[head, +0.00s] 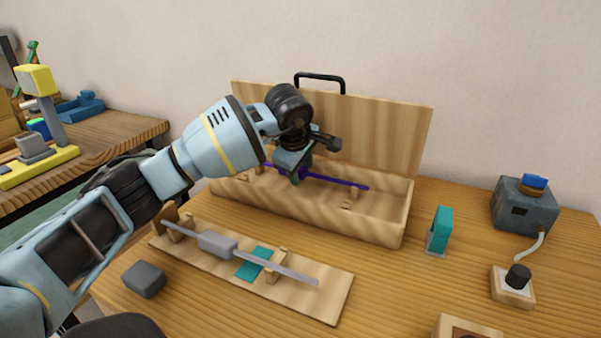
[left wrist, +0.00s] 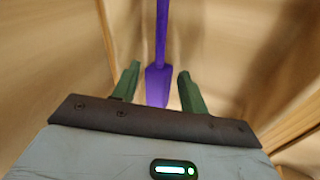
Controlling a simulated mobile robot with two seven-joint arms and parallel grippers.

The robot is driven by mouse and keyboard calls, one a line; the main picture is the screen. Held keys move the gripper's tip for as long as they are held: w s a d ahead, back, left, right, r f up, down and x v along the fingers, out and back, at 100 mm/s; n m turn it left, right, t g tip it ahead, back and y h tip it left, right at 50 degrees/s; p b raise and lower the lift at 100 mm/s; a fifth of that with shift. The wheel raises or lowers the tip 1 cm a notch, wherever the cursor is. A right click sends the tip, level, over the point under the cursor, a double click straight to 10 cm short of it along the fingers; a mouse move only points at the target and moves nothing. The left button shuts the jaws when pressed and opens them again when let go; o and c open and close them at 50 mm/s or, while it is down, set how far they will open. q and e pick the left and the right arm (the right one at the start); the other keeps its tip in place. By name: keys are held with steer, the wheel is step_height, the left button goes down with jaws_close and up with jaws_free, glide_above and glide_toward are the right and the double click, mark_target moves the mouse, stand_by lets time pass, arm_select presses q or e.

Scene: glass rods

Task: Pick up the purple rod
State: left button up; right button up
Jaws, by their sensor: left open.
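The purple rod (head: 341,183) lies across small wooden supports inside an open wooden case (head: 375,225). In the left wrist view the rod (left wrist: 162,28) has a thicker purple block (left wrist: 157,88) on it. My left gripper (head: 301,177) is down in the case at the rod's middle. In the left wrist view its green fingers (left wrist: 157,85) stand open, one on either side of the thick block, with gaps visible. The gripper hides part of the rod in the head view. My right gripper is not in view.
In front of the case, a wooden board (head: 328,300) bears a grey rod (head: 293,271) on supports and a teal pad (head: 255,263). A grey block (head: 143,279) lies at left. A teal item (head: 439,231) and a grey device (head: 524,207) stand at right. The raised lid (head: 385,130) stands behind.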

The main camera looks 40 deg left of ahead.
mark_target(301, 169)
arm_select(q)
jaws_close()
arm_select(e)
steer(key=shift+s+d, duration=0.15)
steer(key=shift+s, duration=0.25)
arm_select(q)
steer(key=shift+r, duration=0.1)
steer(key=shift+r, duration=0.55)
step_height(301, 169, up, 2)
steer(key=shift+r, duration=0.2)
steer(key=s+d+r, duration=0.1)
steer(key=s+d, duration=0.2)
steer(key=s, duration=1.2)
steer(key=shift+s+d+r, duration=0.15)
steer(key=shift+s+d, duration=0.05)
steer(key=shift+s, duration=0.1)
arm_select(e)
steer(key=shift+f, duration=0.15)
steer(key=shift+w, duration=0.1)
